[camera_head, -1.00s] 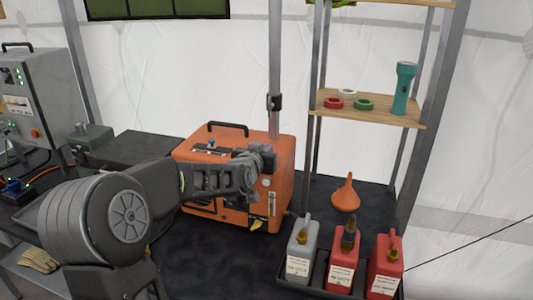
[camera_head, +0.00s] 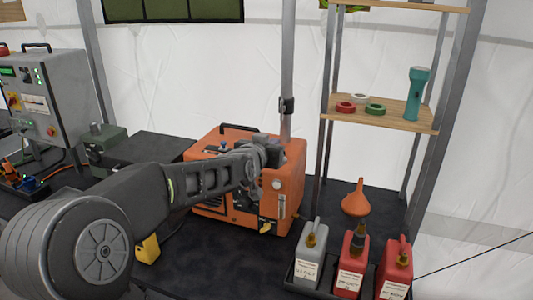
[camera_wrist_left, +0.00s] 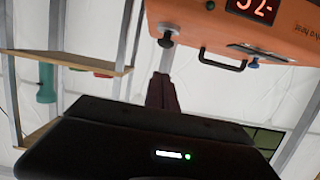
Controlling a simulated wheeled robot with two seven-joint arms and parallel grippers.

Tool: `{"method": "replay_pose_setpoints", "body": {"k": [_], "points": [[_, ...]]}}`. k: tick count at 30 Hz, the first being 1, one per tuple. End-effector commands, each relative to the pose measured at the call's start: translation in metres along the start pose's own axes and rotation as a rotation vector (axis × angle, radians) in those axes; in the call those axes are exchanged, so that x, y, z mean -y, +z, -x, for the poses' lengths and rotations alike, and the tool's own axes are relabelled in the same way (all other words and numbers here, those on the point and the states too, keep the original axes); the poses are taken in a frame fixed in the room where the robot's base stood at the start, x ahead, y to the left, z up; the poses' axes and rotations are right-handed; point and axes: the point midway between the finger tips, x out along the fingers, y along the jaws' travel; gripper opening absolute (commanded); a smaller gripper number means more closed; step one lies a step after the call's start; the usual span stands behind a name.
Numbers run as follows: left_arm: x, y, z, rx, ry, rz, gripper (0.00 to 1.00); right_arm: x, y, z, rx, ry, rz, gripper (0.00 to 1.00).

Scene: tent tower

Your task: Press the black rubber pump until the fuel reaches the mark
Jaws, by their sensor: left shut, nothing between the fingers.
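The orange heater unit (camera_head: 238,212) stands on the dark table in the head view. Its upside-down-looking front shows in the wrist view (camera_wrist_left: 240,38), with a red display (camera_wrist_left: 252,9). A black knob-like part (camera_wrist_left: 167,40), perhaps the rubber pump, sticks out from its edge there. A narrow pale sight gauge (camera_head: 281,206) is on the unit's front; its fuel level and mark are too small to read. My left gripper (camera_head: 272,153) is shut and empty in front of the unit's upper right; its fingers (camera_wrist_left: 162,92) point towards the black part, apparently without touching. My right gripper is out of view.
A tray holds a grey can (camera_head: 310,255) and two red cans (camera_head: 351,263), right of the unit. An orange funnel (camera_head: 357,200) stands behind them. A metal pole (camera_head: 287,80) and wooden shelf (camera_head: 380,112) rise behind. A yellow object (camera_head: 148,249) is near my arm.

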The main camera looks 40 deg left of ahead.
Motion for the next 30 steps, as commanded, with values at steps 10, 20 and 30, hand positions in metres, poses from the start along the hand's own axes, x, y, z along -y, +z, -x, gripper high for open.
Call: {"method": "replay_pose_setpoints", "body": {"k": [10, 20, 30], "points": [[0.000, 0.000, 0.051, -0.002, 0.000, 0.000, 0.00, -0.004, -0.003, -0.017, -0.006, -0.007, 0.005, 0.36], [0.000, -0.001, 0.054, -0.001, 0.000, 0.000, 0.00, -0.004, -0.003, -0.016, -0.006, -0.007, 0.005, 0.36], [0.000, -0.001, 0.054, -0.001, 0.000, 0.000, 0.00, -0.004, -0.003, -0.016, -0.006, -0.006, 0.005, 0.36]]}}
